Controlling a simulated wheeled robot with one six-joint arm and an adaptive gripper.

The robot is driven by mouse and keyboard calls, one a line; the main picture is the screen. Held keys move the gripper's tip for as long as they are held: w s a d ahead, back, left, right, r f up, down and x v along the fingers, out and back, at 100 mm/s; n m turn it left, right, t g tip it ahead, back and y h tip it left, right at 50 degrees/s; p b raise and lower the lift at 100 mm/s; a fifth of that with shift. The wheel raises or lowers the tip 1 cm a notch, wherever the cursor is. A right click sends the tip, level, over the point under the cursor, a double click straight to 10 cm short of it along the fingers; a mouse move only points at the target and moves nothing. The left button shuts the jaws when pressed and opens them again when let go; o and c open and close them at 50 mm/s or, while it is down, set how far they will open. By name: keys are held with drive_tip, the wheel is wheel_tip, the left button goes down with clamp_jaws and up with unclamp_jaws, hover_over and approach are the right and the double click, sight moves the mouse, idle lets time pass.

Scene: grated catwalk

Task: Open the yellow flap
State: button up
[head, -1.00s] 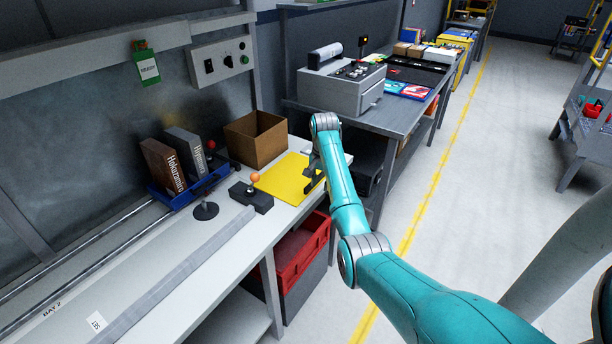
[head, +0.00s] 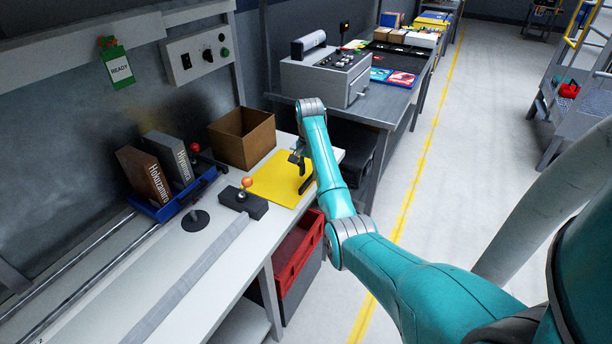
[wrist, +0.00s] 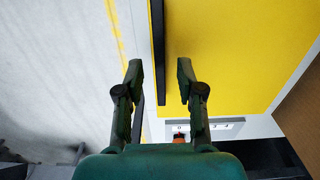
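The yellow flap (head: 275,181) lies flat on the white bench in the head view. It fills much of the upper right of the wrist view (wrist: 230,50). A black bar (wrist: 157,50), apparently its handle, runs along the flap's edge nearest the aisle. My gripper (wrist: 159,75) is open and empty, with the bar's line showing between its two fingers. In the head view my gripper (head: 299,160) is over the flap's right side, partly hidden by my arm. I cannot tell whether it touches the bar.
An open cardboard box (head: 242,140) stands behind the flap. A black base with an orange knob (head: 245,195) sits just left of it. A blue tray (head: 160,210) holds two books. A red bin (head: 297,250) is under the bench.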

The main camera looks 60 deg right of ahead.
sight(309, 179)
drive_tip(key=shift+f, duration=1.55)
clamp_jaws()
